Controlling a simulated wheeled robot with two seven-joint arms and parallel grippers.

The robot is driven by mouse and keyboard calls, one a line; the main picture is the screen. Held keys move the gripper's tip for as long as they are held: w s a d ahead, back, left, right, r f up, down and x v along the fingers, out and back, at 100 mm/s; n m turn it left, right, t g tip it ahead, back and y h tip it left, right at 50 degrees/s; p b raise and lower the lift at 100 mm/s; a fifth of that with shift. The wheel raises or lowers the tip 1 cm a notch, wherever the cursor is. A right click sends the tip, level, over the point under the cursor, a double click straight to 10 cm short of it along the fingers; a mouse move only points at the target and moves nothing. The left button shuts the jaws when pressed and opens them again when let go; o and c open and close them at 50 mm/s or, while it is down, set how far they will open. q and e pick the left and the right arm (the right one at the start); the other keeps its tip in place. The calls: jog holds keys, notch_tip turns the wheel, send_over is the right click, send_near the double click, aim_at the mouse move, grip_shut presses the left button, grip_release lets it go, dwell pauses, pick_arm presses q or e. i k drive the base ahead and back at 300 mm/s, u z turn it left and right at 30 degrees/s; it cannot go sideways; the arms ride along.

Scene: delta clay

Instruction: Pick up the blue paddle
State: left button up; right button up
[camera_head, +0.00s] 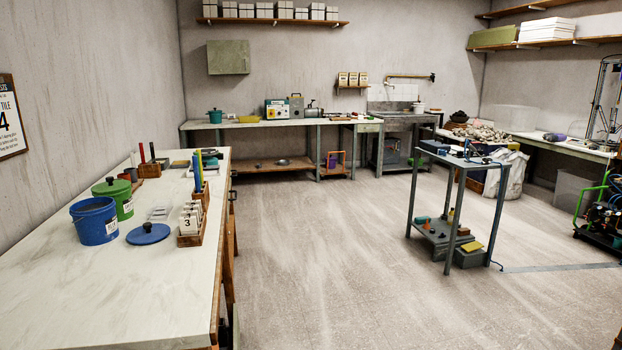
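No thing in view is clearly a blue paddle. On the white table at the left, an upright blue strip (196,172) stands beside a yellow one at a wooden rack; it is too small to tell if it is a paddle. A round blue lid-like disc (148,234) with a dark knob lies flat on the same table, in front of an open blue bucket (95,221). Neither of my grippers is in view.
The white table (150,285) also bears a lidded green bucket (113,198) and a wooden rack of numbered cards (190,218). A grey cart (437,240) stands on the right. The floor (320,260) between table and cart is clear. Benches line the back wall.

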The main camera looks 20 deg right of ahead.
aim_at(194, 159)
jog(key=z, duration=0.95)
jog(key=i, duration=3.35)
jog(key=u, duration=4)
